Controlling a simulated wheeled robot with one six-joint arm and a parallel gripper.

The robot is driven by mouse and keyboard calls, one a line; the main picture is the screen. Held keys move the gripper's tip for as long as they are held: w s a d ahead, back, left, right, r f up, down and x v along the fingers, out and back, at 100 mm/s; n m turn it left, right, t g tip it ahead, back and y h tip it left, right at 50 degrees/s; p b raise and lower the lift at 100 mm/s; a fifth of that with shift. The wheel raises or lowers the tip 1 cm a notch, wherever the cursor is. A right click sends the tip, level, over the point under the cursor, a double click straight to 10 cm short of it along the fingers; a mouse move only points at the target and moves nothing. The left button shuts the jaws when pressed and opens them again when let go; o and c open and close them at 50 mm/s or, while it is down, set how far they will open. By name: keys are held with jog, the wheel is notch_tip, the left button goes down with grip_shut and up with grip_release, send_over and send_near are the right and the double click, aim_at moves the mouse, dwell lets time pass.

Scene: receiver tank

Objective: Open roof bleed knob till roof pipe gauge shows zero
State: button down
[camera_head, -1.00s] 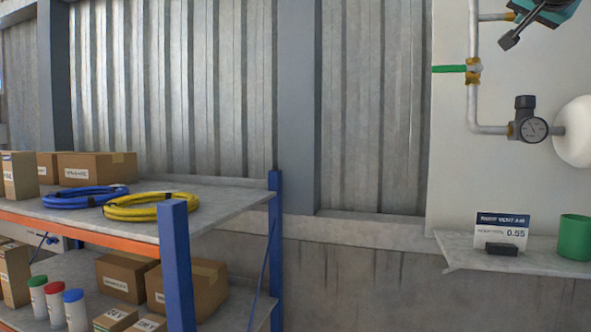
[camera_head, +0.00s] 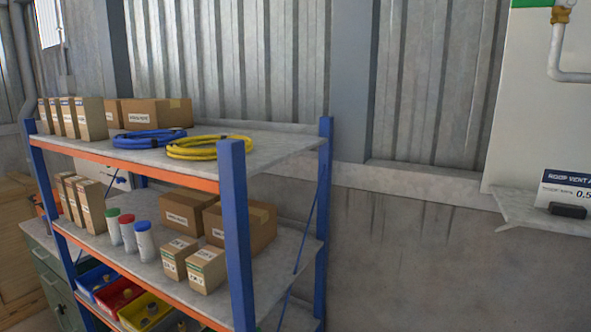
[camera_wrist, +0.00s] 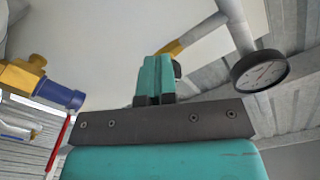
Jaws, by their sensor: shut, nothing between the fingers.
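In the wrist view my gripper (camera_wrist: 153,82) has its teal fingers together, with nothing between them. A round gauge (camera_wrist: 260,71) with a dark rim and pale face hangs on a grey pipe (camera_wrist: 237,28) to the right of the fingers; its reading is too small to tell. A brass fitting (camera_wrist: 172,48) with a dark part shows just behind the fingertips, partly hidden by them. I cannot tell whether this is the roof bleed knob. A brass valve body with a blue end (camera_wrist: 62,95) is at the left, apart from the fingers. My gripper is not in the head view.
In the head view, a blue-posted shelf (camera_head: 236,215) with boxes and hoses fills the left and middle. A sign (camera_head: 568,188) stands on a small ledge (camera_head: 515,212) at the right. A pipe (camera_head: 556,55) with a brass fitting (camera_head: 562,15) is above it.

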jog(key=shift+w+r, duration=0.1)
jog(key=shift+w, duration=0.2)
jog(key=shift+w+a+r, duration=0.15)
jog(key=shift+w+a, duration=0.1)
jog(key=shift+a, duration=0.1)
jog(key=shift+w+a, duration=0.1)
jog(key=b+v, duration=0.2)
jog(key=v, duration=0.1)
jog(key=b+v, duration=0.1)
jog(key=v, duration=0.1)
jog(key=shift+a+f, duration=0.25)
jog(key=shift+f, duration=0.15)
dwell(0.3)
